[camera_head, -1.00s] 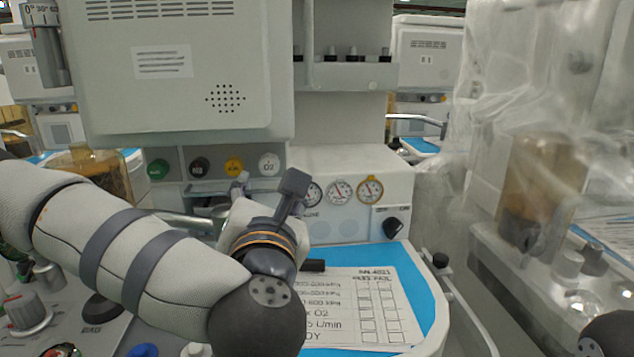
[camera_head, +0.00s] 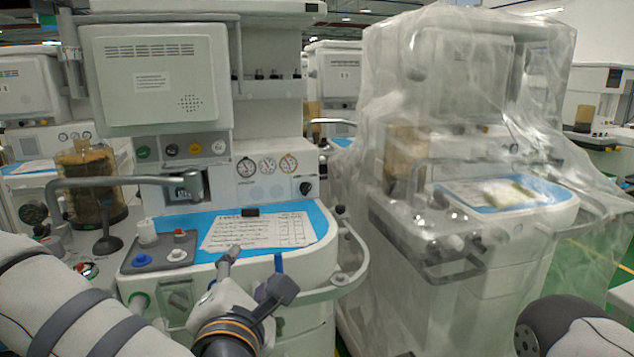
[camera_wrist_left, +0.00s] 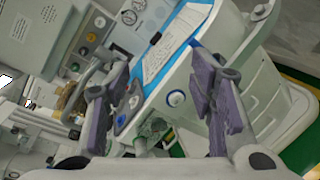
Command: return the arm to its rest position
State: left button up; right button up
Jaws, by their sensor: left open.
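My left arm (camera_head: 60,300) comes in from the lower left of the head view. Its gripper (camera_head: 254,278) is low in front of the cart's rounded front edge, with fingers apart and nothing between them. In the left wrist view the open gripper (camera_wrist_left: 163,82) shows two purple-grey fingers at either side, with the cart behind the gap. My right arm shows only as a dark rounded part (camera_head: 548,326) at the lower right; its gripper is out of view.
The anaesthesia cart (camera_head: 262,257) carries a blue worktop with a printed sheet (camera_head: 258,232), gauges and a metal rail (camera_head: 345,280). A plastic-covered cart (camera_head: 480,225) stands to the right. Green floor (camera_head: 590,270) shows at the far right.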

pick_arm(q)
jog(key=s+d+f+m+g+h, duration=0.1)
jog(key=s+f+m+g+h, duration=0.1)
jog(key=f+m, duration=0.35)
jog(key=s+d+f+m+g+h, duration=0.1)
jog(key=d+f+m+g, duration=0.1)
jog(key=f, duration=0.6)
jog(key=s+a+f+m+g+h, duration=0.1)
jog(key=s+f+m+g, duration=0.5)
jog(key=s+f, duration=0.55)
jog(key=s+a+f+m+g+y, duration=0.1)
jog(key=s+a+f+m+g, duration=0.2)
jog(key=s, duration=0.5)
jog(key=s+a+f+m+g+y, duration=0.1)
jog(key=s+a+f+m+g, duration=0.2)
jog(key=s+a+m, duration=0.2)
jog(key=s+a+f+m+g+p, duration=0.1)
jog(key=s+a+f+m+g, duration=0.1)
jog(key=s+a+m, duration=0.2)
jog(key=s+a, duration=0.3)
jog(key=s, duration=0.5)
jog(key=shift+s+f+m+g+y, duration=0.2)
jog(key=shift+f+m+g+y, duration=0.15)
jog(key=shift+f+g+y, duration=0.05)
pick_arm(e)
jog(key=w, duration=0.1)
jog(key=w+r, duration=0.1)
jog(key=shift+w+a+r+t, duration=0.2)
jog(key=shift+w+t, duration=0.1)
